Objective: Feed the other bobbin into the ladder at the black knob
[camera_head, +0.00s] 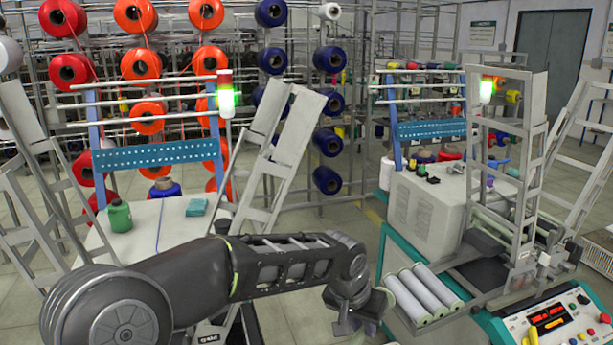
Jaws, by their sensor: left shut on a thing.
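My left arm reaches in from the left, and my left gripper (368,310) is at the lower middle, pointing down. It is shut on a small pale thing (386,298), mostly hidden by the gripper, so I cannot tell if it is a bobbin. Just right of it, white cylinders (429,290) lie side by side at the edge of the winding machine. A grey ladder-like frame (530,140) rises over the machine at the right. My right gripper is out of view.
A control panel (555,322) with red displays and buttons stands at the lower right. Another slanted ladder (283,150) stands behind my arm. Racks of orange and blue spools (330,140) fill the back.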

